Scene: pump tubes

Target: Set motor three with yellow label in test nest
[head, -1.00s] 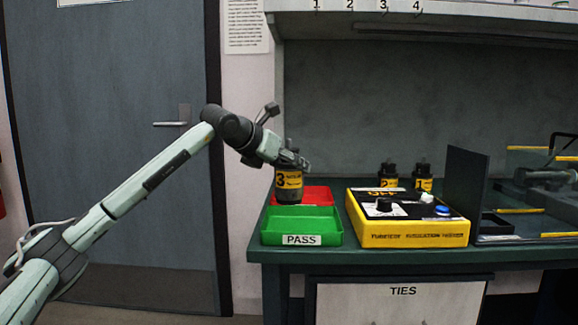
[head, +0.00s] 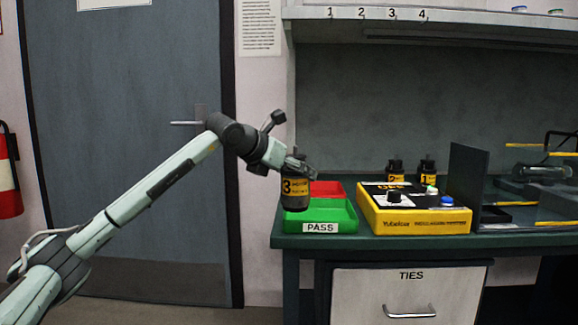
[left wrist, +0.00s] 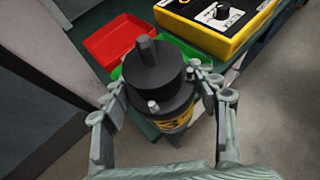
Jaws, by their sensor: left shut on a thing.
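Motor three (head: 295,193), a black cylinder with a yellow label reading 3, is in my left gripper (head: 299,166). It hangs upright in front of the left edge of the trays, clear of the bench top. In the left wrist view the motor (left wrist: 158,78) sits between the two fingers of the left gripper (left wrist: 160,98), its shaft pointing at the camera and part of the label showing. A bench fixture with yellow bars (head: 540,187) stands at the far right behind a dark panel; I cannot tell whether it is the test nest. My right gripper is not in view.
A green PASS tray (head: 335,214) and a red tray (head: 328,189) sit at the bench's left end. A yellow tester (head: 420,225) stands beside them, with motors two (head: 396,172) and one (head: 427,172) behind. A dark upright panel (head: 465,185) separates the tester from the fixture.

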